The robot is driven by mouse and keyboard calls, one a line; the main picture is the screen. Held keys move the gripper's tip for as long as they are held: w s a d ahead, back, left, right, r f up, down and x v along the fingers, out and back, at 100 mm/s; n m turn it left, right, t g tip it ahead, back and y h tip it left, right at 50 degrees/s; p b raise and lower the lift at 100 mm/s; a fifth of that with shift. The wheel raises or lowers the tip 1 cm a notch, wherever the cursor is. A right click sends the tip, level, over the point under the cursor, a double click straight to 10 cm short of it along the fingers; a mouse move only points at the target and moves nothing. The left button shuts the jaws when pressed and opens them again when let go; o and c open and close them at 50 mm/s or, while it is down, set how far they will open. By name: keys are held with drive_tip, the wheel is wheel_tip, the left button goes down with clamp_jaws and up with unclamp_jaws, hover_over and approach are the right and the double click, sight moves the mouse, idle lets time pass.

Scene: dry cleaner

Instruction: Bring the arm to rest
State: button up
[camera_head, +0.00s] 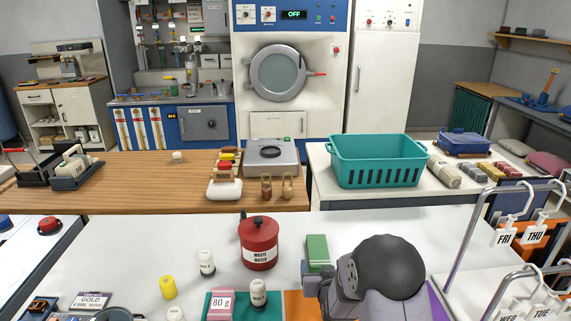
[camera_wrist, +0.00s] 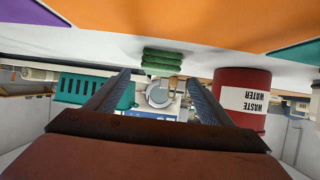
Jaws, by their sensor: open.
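My gripper (camera_wrist: 159,78) shows in the wrist view with its two dark fingers spread wide and nothing between them. The wrist picture looks upside down. In the head view, part of my arm covers the front right of the white table, and the fingers are hidden. A green block (camera_head: 317,249) stands on the table just beyond my arm; green rounded shapes (camera_wrist: 162,60) show ahead of the fingertips in the wrist view. A red waste water can (camera_head: 258,242) stands left of my arm; it also shows right of the fingers in the wrist view (camera_wrist: 243,95).
Small labelled bottles (camera_head: 206,263), a yellow piece (camera_head: 168,287) and a pink 80 g block (camera_head: 220,305) stand left of my arm. A metal rack with day tags (camera_head: 504,237) rises at right. A teal basket (camera_head: 376,160) sits behind. Table left of the can is partly clear.

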drive_tip(key=s+r+g+p, duration=0.1)
drive_tip(key=s, duration=0.3)
drive_tip(key=s+r+g+p, duration=0.1)
drive_tip(key=s+g, duration=0.1)
drive_tip(key=s, duration=0.2)
drive_tip(key=s+r+g+p, duration=0.1)
drive_tip(key=s+g, duration=0.1)
drive_tip(key=s, duration=0.2)
drive_tip(key=shift+a+y, duration=0.15)
drive_tip(key=shift+y, duration=0.15)
drive_tip(key=s+r+g+p, duration=0.1)
drive_tip(key=s+g, duration=0.3)
drive_tip(key=s, duration=0.8)
drive_tip(key=s+r+g+p, duration=0.2)
drive_tip(key=s+r+g, duration=0.1)
drive_tip(key=s, duration=0.9)
drive_tip(key=shift+d+r+g, duration=0.35)
drive_tip(key=shift+d+g, duration=0.1)
drive_tip(key=shift+g, duration=0.05)
drive_tip(key=shift+w, duration=0.1)
